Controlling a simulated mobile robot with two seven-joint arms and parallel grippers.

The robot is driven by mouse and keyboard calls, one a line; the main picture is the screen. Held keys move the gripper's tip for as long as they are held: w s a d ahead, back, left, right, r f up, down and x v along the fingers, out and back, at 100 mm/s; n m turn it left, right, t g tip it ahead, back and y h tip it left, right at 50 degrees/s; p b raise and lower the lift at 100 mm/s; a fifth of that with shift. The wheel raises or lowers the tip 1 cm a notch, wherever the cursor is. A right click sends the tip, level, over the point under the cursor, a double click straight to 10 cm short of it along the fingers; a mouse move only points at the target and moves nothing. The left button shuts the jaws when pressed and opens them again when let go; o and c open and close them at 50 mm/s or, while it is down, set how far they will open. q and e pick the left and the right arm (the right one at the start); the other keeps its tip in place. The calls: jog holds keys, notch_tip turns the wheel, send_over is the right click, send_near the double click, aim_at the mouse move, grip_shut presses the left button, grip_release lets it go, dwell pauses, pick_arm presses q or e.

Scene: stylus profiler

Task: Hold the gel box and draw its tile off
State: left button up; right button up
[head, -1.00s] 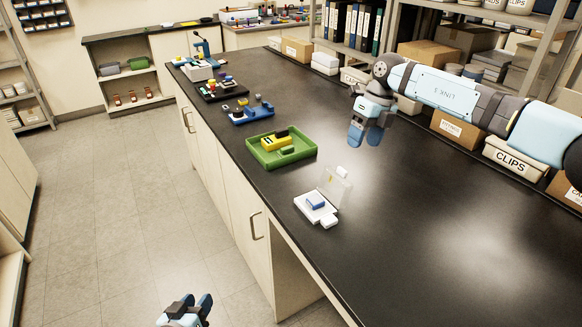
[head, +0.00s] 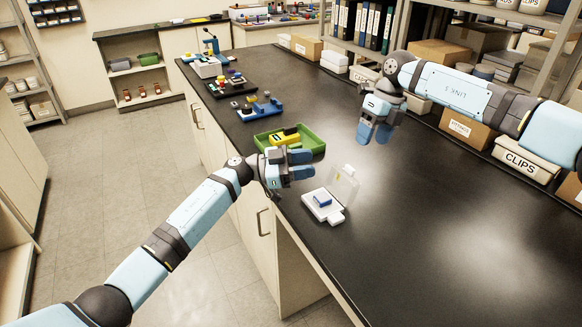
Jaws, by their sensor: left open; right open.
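The gel box (head: 312,208) is a small white box near the front edge of the black bench. Its clear lid (head: 344,181) stands up at the back.
A green tray (head: 315,141) holding a yellow block (head: 287,136) stands just behind my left gripper. A blue fixture (head: 262,108) and a dark tray (head: 232,89) stand farther back. Bins and boxes, one marked CLIPS (head: 523,166), line the right. The bench right of the gel box is clear.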

aim_at(355, 182)
pick_arm(q)
jog(key=w+a+f+g+y, duration=0.1)
jog(key=y, duration=0.2)
jog(key=a+f+m+g+y, duration=0.1)
jog(key=g+y, duration=0.1)
jog(key=y, duration=0.1)
jog(key=w+a+f+g+y, duration=0.1)
jog(key=y, duration=0.2)
jog(key=shift+w+a+f, duration=0.15)
jog(key=shift+w+a, duration=0.1)
jog(key=shift+w, duration=0.1)
pick_arm(e)
jog(key=x, duration=1.4)
jog(key=shift+r, duration=0.1)
jog(key=shift+c, duration=0.2)
jog(key=shift+a, duration=0.1)
grip_shut()
